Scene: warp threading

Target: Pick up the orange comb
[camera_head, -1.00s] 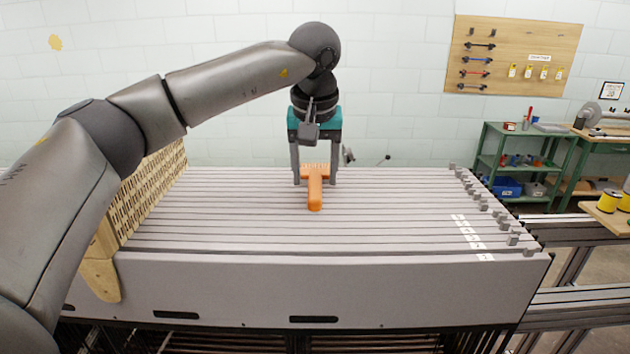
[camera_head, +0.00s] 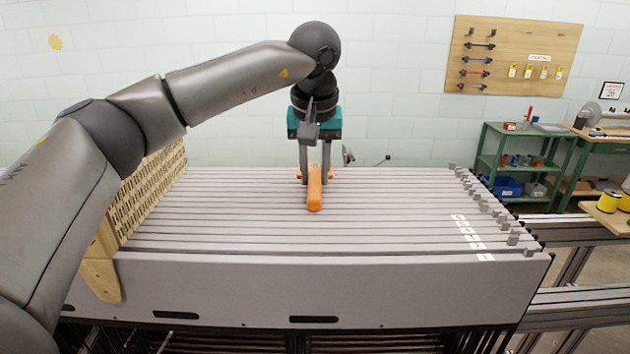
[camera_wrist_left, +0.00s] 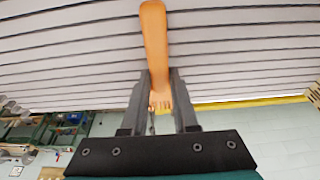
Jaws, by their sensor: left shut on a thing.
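The orange comb (camera_head: 315,192) lies on the grey slatted top near its far edge, its handle pointing toward the front. My left gripper (camera_head: 315,178) reaches down from above and is shut on the comb, one finger on each side. In the left wrist view, the comb (camera_wrist_left: 154,40) runs up from between the fingers of my left gripper (camera_wrist_left: 160,90), with its toothed end partly hidden between them. The comb appears to be still on the slats. My right gripper is not in view.
The grey slatted top (camera_head: 380,215) is clear around the comb. A perforated tan panel (camera_head: 150,190) stands at its left end. Small grey blocks (camera_head: 513,239) line its right edge. A green shelf (camera_head: 520,160) stands at the back right.

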